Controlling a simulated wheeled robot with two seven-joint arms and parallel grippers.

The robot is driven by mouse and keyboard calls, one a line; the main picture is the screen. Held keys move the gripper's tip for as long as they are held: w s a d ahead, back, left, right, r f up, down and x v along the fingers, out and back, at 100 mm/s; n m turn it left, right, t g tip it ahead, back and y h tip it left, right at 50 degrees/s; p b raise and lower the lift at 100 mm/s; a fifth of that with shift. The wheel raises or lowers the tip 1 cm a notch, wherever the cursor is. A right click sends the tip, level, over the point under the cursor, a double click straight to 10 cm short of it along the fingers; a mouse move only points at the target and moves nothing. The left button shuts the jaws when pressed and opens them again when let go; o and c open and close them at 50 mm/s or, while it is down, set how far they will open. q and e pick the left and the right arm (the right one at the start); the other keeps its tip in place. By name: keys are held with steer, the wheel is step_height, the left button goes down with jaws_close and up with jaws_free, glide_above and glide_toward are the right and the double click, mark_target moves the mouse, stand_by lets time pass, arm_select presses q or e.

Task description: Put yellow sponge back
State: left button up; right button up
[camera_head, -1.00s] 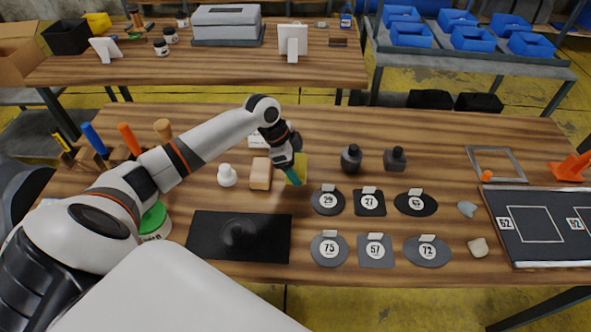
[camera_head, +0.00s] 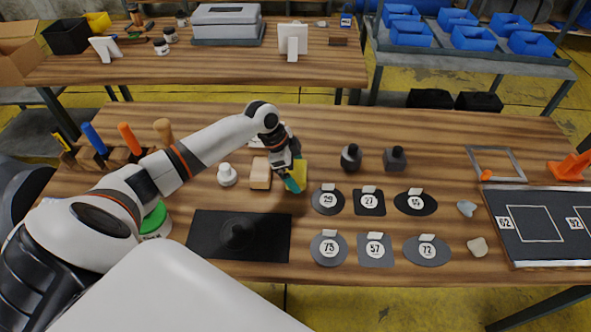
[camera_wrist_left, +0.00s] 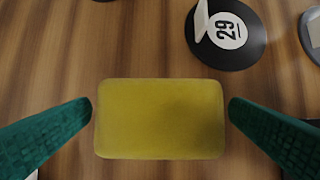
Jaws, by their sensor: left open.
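The yellow sponge (camera_head: 300,171) lies on the wooden table, just right of a tan block (camera_head: 260,173). In the left wrist view the sponge (camera_wrist_left: 160,119) sits between the two green fingers, with a gap on each side. My left gripper (camera_head: 294,184) is open above and around the sponge, with nothing held; the wrist view also shows its fingers (camera_wrist_left: 160,122). The gripper hides part of the sponge in the head view. My right gripper is not in view.
A round dark plate marked 29 (camera_head: 328,200) lies close to the right of the sponge. A black mat (camera_head: 265,232) is in front. A white knobbed object (camera_head: 227,175) stands left of the tan block. Dark bottles (camera_head: 351,158) stand farther right.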

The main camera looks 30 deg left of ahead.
arm_select(q)
steer(key=v, duration=1.1)
steer(key=shift+r+b, duration=0.2)
steer(key=shift+b, duration=0.15)
